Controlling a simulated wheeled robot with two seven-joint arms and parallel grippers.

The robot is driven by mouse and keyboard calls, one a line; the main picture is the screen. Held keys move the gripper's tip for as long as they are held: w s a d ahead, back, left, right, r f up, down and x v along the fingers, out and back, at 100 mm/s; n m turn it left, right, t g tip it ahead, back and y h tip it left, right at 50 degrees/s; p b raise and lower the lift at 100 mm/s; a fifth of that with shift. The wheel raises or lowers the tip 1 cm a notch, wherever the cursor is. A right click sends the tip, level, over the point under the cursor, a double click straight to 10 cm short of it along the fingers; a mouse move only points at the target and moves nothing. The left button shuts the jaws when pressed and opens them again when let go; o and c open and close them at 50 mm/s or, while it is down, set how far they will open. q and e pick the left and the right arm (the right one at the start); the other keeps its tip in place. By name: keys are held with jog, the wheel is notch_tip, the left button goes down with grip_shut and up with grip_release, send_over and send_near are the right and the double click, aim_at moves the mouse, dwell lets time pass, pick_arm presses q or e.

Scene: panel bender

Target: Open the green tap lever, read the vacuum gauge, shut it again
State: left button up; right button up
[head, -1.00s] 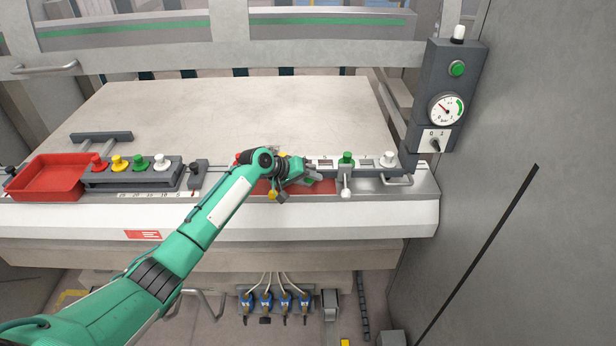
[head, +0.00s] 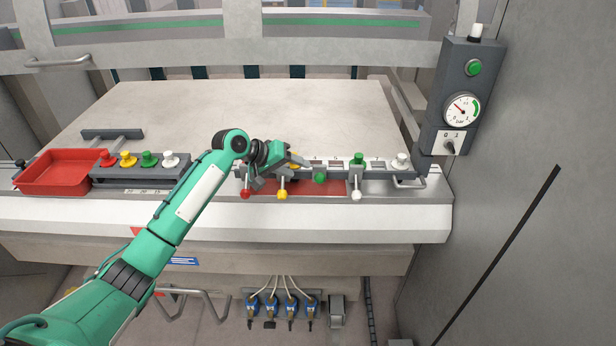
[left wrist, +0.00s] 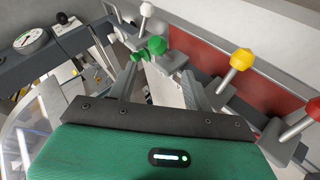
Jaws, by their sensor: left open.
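The green tap lever (head: 320,178) shows its green knob in the row of taps on the machine's front ledge; its knob sits higher than the neighbouring red (head: 245,194), yellow (head: 282,194) and white (head: 356,195) knobs. My left gripper (head: 280,165) is open just left of it, by the yellow tap. In the left wrist view the green knob (left wrist: 157,45) lies just beyond the open fingers, with no grip on it visible. The round vacuum gauge (head: 462,110) has a green arc at right and its needle points to the upper left. My right gripper is not in view.
A dark panel (head: 482,60) carries the gauge, a green button and a 0/1 switch (head: 450,147). A red tray (head: 55,178) and a rack of coloured knobs (head: 135,172) stand at left. A handle (head: 408,183) sits right of the taps. The large sheet behind is clear.

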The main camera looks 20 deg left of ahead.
pick_arm(q)
jog(key=v, duration=0.2)
jog(key=b+v, duration=0.1)
jog(key=v, duration=0.1)
jog(key=shift+w+a, duration=0.3)
jog(key=shift+w, duration=0.05)
jog(key=shift+a, duration=0.15)
dwell(1.3)
dwell(0.5)
